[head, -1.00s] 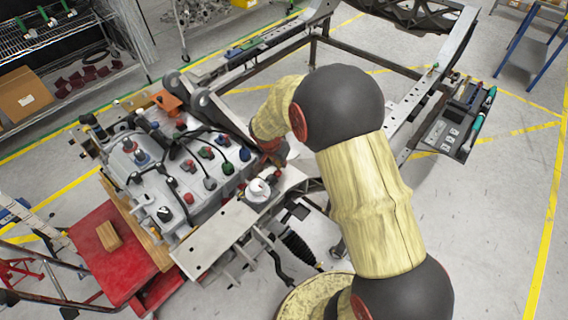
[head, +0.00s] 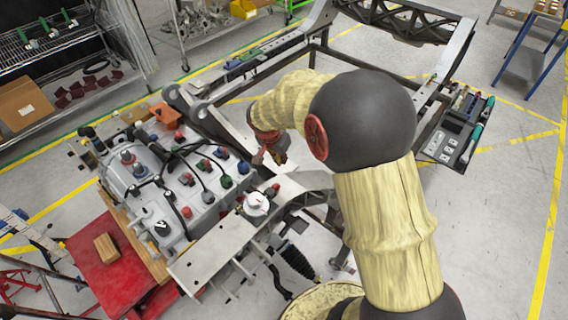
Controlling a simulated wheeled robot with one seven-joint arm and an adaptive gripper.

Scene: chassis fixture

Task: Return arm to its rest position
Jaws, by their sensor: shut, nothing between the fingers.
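My arm, in a yellowish cover with dark joints, reaches up from the bottom right of the head view and bends left. My gripper (head: 277,158) is at its end, shut and empty, pointing down. It is just right of the grey motor block (head: 185,185) with its several coloured caps and black cables. It appears above the inner side of the chassis frame (head: 222,127). The fingertips are small and partly hidden by the wrist, and I cannot tell their exact height.
A white-capped reservoir (head: 256,204) stands below the gripper. A tool tray (head: 460,130) sits at the frame's right side. A red cart (head: 105,275) with a wooden block (head: 107,248) is at lower left. Shelves (head: 60,60) stand at upper left.

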